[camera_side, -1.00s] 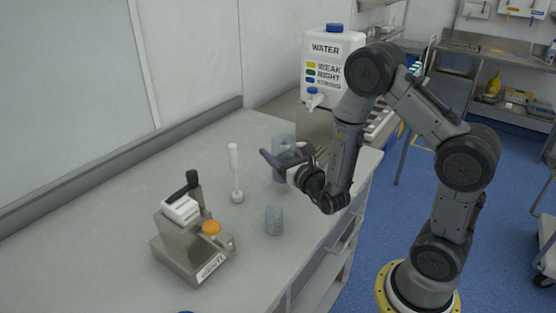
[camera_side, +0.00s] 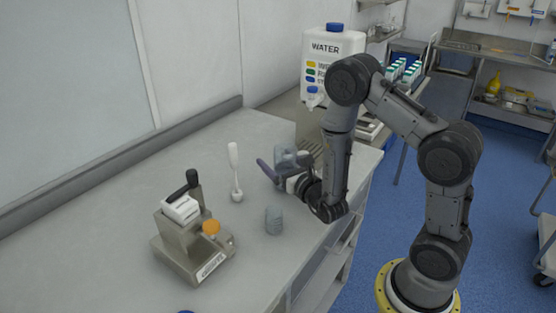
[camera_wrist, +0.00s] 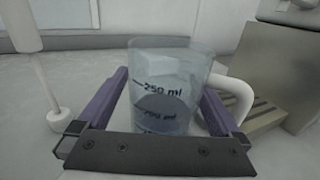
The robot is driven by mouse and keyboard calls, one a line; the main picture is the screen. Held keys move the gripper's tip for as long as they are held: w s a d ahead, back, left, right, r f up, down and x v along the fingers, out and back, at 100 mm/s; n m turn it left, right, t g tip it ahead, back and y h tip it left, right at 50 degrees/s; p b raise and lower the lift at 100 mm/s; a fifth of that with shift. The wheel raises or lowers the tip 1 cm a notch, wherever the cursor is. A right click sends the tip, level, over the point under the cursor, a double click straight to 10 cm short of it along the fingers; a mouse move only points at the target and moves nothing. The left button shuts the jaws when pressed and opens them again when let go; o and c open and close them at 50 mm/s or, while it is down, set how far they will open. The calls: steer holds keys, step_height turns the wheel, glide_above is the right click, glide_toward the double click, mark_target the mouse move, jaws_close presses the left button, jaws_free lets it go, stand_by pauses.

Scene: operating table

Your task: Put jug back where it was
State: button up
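The jug (camera_wrist: 165,75) is a clear measuring jug with ml marks and a white handle at its right in the wrist view. It stands upright between the two purple fingers of my gripper (camera_wrist: 160,115), which appear shut on its sides. In the side view the jug (camera_side: 285,153) is near the far end of the counter, partly hidden by my gripper (camera_side: 274,172). Whether its base touches the counter is hidden.
A small clear beaker (camera_side: 274,220) stands on the counter nearer the camera. A white upright stick (camera_side: 235,170) stands left of the jug. A steel device with an orange knob (camera_side: 192,240) is at the front. The water container (camera_side: 333,60) and steel grated unit (camera_wrist: 275,85) are behind.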

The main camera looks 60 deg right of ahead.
steer(key=shift+r, duration=0.15)
steer(key=v, duration=1.1)
steer(key=shift+s+r, duration=0.1)
steer(key=shift+s, duration=0.35)
steer(key=s+d+r+m+g+h, duration=0.6)
steer(key=d+r+m+g+h, duration=0.3)
steer(key=d+m+h, duration=0.15)
steer(key=s+d+m+g+y, duration=0.2)
steer(key=s+m+g+y, duration=0.1)
steer(key=s+m+g, duration=0.65)
steer(key=s+a+f+m+t+y, duration=0.2)
steer(key=s+a+f+m+y, duration=0.15)
steer(key=a+m+y, duration=0.5)
steer(key=w+a+r+m+t+y, duration=0.3)
steer(key=a+r+t+y, duration=0.2)
steer(key=a, duration=0.5)
steer(key=shift+w+a+r+y, duration=0.3)
steer(key=shift+a+r+y, duration=0.1)
steer(key=shift+y, duration=0.1)
